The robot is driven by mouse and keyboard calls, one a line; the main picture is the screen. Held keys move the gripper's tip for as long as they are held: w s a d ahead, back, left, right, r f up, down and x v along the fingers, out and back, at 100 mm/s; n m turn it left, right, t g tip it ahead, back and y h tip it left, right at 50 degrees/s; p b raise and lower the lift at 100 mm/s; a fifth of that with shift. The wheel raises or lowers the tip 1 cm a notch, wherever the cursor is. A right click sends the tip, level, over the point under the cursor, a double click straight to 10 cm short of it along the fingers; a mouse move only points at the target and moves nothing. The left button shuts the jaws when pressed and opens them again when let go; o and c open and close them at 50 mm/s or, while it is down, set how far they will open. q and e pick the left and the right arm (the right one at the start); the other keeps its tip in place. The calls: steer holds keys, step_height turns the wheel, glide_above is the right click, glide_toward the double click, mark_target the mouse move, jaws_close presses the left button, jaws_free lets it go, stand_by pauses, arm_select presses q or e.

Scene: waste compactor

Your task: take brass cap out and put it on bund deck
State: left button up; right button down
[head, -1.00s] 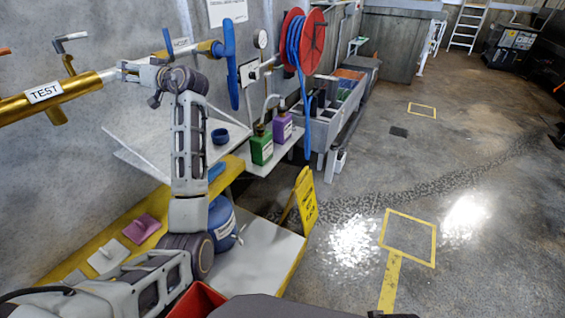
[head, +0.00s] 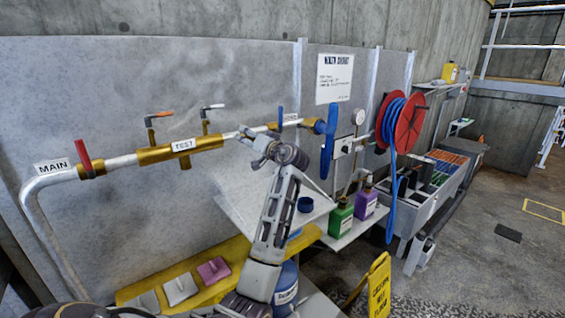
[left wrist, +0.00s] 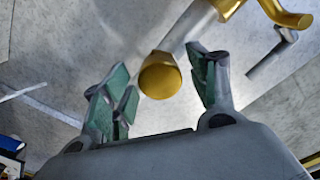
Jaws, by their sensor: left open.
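A round brass cap (left wrist: 160,80) shows in the left wrist view on the end of a pale pipe. It sits in the gap between the fingers of my left gripper (left wrist: 165,70), which are apart, with green pads; I cannot tell whether they touch it. In the head view my left gripper (head: 246,137) is at the pipe, right of the brass TEST section (head: 182,147), and hides the cap there. A low grey surface (head: 318,300), possibly the bund deck, shows partly behind my arm. My right gripper is out of view.
A yellow bench (head: 228,282) holds a pink pad (head: 213,270) and pale pads. A blue drum (head: 286,288) stands behind my arm. Green (head: 340,218) and purple (head: 366,204) bottles stand on a shelf. A yellow floor sign (head: 379,288) stands to the right.

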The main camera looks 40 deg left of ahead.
arm_select(q)
steer(key=shift+r+m+p, duration=0.15)
steer(key=shift+m+p, duration=0.65)
steer(key=shift+p, duration=0.35)
steer(key=shift+m+p, duration=1.7)
steer(key=shift+p, duration=0.85)
steer(key=shift+c, duration=0.4)
steer(key=c, duration=1)
steer(key=shift+n+b, duration=2.6)
steer(key=shift+b, duration=1.6)
steer(key=shift+c, duration=0.2)
